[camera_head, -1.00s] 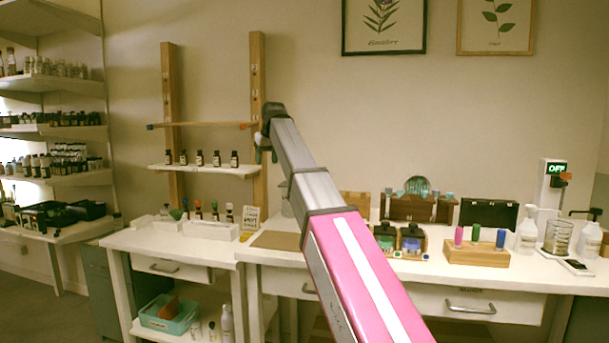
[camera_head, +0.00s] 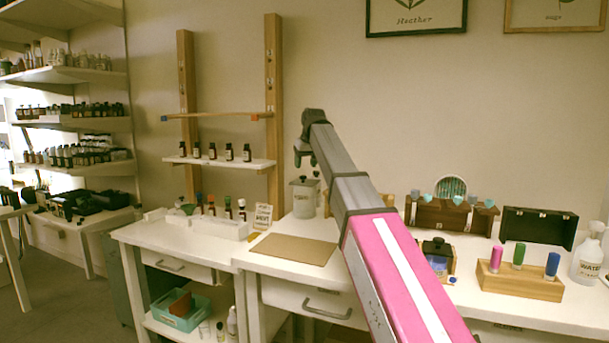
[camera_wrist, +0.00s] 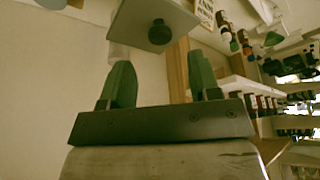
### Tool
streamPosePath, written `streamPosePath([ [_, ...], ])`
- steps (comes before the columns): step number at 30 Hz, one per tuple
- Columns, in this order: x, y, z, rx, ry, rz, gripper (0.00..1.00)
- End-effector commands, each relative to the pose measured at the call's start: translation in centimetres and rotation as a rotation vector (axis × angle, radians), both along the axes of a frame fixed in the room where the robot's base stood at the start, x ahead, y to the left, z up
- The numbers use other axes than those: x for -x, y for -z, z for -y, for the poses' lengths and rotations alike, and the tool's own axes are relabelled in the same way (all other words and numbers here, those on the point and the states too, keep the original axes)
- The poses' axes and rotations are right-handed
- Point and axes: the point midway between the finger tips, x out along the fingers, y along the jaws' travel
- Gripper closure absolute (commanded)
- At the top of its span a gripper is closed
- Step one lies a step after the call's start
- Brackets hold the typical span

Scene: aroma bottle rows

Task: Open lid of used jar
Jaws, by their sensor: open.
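A pale jar (camera_head: 304,203) with a label too small to read surely stands on the white bench at the back, behind the brown mat, in the head view. Its flat lid (camera_head: 304,182) with a small dark knob is on it. In the wrist view the lid (camera_wrist: 145,14) shows at the top, tilted, with its dark round knob (camera_wrist: 159,32). My gripper (camera_head: 303,157) is above the jar in the head view. In the wrist view my gripper's two green fingers (camera_wrist: 161,78) are apart with nothing between them. The knob is beyond the fingertips, apart from them.
A brown mat (camera_head: 293,250) lies bare in front of the jar. A small sign (camera_head: 262,217) and a white tray of bottles (camera_head: 220,227) stand to the left. A wooden shelf rack (camera_head: 275,100) rises behind. Wooden boxes and a holder with coloured cylinders (camera_head: 520,282) are to the right.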

Motion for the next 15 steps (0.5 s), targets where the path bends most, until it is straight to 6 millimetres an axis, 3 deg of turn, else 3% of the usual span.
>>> streamPosePath([
  [6,-1.2,3.2,-0.6,0.0,0.0,-0.001,0.44],
  [15,-1.8,4.8,-0.8,0.0,0.0,0.0,0.44],
])
